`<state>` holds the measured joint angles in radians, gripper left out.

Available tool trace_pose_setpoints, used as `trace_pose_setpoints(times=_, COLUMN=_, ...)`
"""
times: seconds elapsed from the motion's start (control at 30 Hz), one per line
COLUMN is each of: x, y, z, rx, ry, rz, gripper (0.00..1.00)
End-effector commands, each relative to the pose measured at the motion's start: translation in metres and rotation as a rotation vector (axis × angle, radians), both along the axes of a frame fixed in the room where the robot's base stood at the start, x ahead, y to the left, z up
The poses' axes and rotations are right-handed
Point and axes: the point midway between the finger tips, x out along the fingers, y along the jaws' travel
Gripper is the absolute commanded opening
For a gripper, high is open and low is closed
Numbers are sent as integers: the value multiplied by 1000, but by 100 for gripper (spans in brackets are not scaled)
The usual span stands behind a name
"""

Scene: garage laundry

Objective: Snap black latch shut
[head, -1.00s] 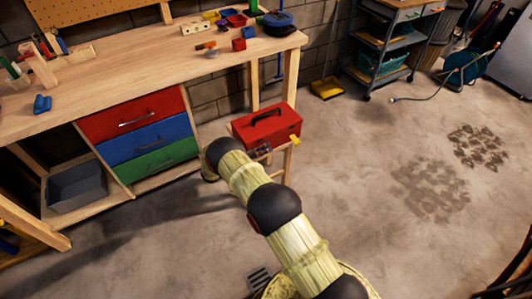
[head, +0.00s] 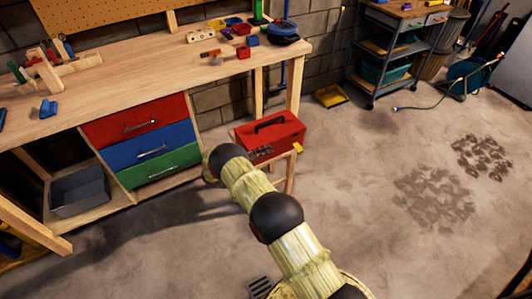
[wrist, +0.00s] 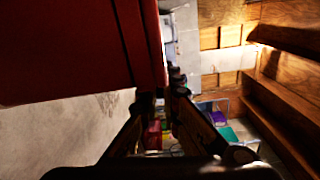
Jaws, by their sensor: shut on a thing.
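The red toolbox (head: 275,132), with a black handle on its lid, sits on a small wooden stool near the end of the workbench. Its lid looks down. In the wrist view the toolbox (wrist: 75,50) fills the upper left as a dark red wall. My gripper (wrist: 172,90) has its two black fingers drawn close together beside the toolbox edge, shut on a small dark part there that I take for the black latch. The fingers hide most of it. In the head view the gripper is at the toolbox's front left; dark latch hardware (head: 261,153) shows there. A yellow piece (head: 297,148) is at the front right corner.
The wooden workbench (head: 130,80) stands at the left, with red, blue and green drawers (head: 150,145) and a grey bin (head: 78,190) below. A shelf cart (head: 395,50) and a hose lie farther back.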

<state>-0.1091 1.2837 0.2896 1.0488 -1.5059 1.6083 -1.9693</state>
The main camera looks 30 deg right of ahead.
Motion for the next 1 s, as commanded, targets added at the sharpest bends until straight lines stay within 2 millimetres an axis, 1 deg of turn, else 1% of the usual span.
trace_pose_setpoints(times=0.2, x=0, y=0, z=-2, rx=2, ry=1, rz=1, gripper=0)
trace_pose_setpoints(times=0.23, x=0, y=0, z=-2, rx=2, ry=1, rz=1, gripper=6)
trace_pose_setpoints(times=0.57, x=0, y=0, z=-1, rx=1, ry=0, rz=0, gripper=24)
trace_pose_setpoints(times=0.87, x=0, y=1, z=0, rx=1, ry=0, rz=0, gripper=24)
trace_pose_setpoints(times=0.97, x=0, y=8, z=-1, rx=1, ry=-1, rz=1, gripper=24)
trace_pose_setpoints(times=1.0, x=0, y=13, z=-1, rx=1, ry=-1, rz=1, gripper=24)
